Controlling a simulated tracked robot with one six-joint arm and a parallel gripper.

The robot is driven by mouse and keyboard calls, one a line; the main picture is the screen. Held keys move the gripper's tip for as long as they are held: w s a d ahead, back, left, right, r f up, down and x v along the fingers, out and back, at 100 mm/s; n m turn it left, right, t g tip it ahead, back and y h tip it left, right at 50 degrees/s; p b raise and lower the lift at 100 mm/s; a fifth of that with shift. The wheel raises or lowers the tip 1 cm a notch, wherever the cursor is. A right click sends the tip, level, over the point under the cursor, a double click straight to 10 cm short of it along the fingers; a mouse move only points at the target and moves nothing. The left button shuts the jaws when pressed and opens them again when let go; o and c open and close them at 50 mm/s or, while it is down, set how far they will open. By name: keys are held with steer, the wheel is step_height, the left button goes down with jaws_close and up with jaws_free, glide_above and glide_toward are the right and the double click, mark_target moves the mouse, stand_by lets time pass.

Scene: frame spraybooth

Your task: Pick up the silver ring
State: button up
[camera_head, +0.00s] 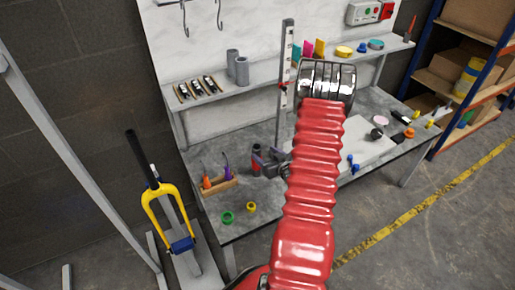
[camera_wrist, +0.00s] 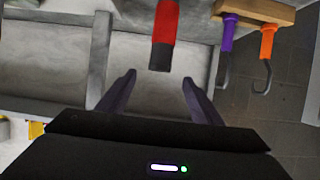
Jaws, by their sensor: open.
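I cannot make out a silver ring in either view; part of the bench is hidden behind my red arm. My gripper (camera_head: 266,163) is low over the left part of the grey bench (camera_head: 240,195), and its dark fingers also show in the wrist view (camera_wrist: 159,79). The fingers are spread apart with nothing between them. A red and black cylinder (camera_wrist: 165,36) is just beyond the fingertips in the wrist view; it also shows beside the gripper in the head view (camera_head: 257,152). A green ring (camera_head: 227,217) and a yellow ring (camera_head: 251,206) lie near the bench's front left.
A wooden holder with orange- and purple-handled hooks (camera_head: 220,183) is left of the gripper. A pale board (camera_head: 355,140), blue pieces (camera_head: 353,163) and several small parts lie to the right. A raised shelf (camera_head: 215,97) runs behind. A yellow fork (camera_head: 160,195) stands left of the bench.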

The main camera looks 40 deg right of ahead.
mark_target(255, 145)
steer(key=shift+r+x, duration=0.2)
steer(key=shift+x, duration=2.4)
steer(key=shift+c, duration=0.4)
steer(key=c, duration=1.2)
steer(key=shift+o, duration=0.2)
steer(key=shift+r, duration=0.1)
step_height(255, 145, up, 10)
